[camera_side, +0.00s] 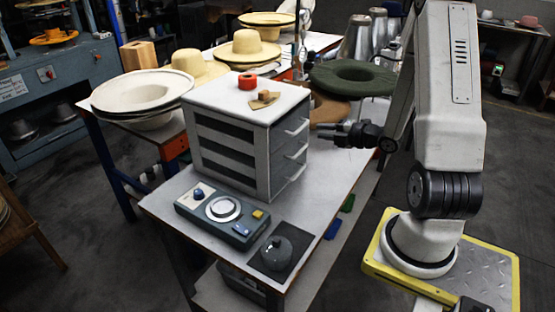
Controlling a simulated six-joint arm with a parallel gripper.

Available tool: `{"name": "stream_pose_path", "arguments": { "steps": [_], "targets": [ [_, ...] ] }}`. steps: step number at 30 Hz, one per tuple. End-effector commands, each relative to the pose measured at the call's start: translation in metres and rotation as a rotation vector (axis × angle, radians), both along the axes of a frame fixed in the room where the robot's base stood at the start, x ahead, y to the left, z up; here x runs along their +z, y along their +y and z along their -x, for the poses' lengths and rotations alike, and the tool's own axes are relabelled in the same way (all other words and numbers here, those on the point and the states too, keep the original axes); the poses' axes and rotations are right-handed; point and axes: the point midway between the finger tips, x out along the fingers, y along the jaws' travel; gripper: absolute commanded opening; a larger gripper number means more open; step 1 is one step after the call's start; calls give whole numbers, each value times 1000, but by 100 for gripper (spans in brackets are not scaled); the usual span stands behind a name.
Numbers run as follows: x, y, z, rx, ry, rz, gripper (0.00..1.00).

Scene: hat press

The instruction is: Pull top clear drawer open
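A small grey-white cabinet (232,152) with three stacked drawers stands on the table in the camera_side view. Dark openings show on its left side, and the drawer handles are on its right face. The top drawer's handle (297,128) is a pale bar near the cabinet's top edge. The drawer fronts look flush, with none pulled out. My dark gripper (323,131) is just right of the cabinet at about the top handle's height, pointing left. A small gap appears between its tips and the handle. The spacing of the fingers is too small to tell.
A red ring (247,82) and a tan wooden piece (265,99) lie on the cabinet top. A control panel (222,212) and a dark round object (277,252) are in front. Hats, including a green one (352,78), lie behind.

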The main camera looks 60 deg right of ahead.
Motion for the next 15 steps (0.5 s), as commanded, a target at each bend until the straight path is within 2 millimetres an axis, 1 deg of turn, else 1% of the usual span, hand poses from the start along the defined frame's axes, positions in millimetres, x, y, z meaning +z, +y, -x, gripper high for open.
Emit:
{"name": "stream_pose_path", "arguments": {
  "steps": [8,15],
  "targets": [
    [-2,0,-11,3,1,0,27],
    [-7,1,-35,4,1,0,27]
  ]
}}
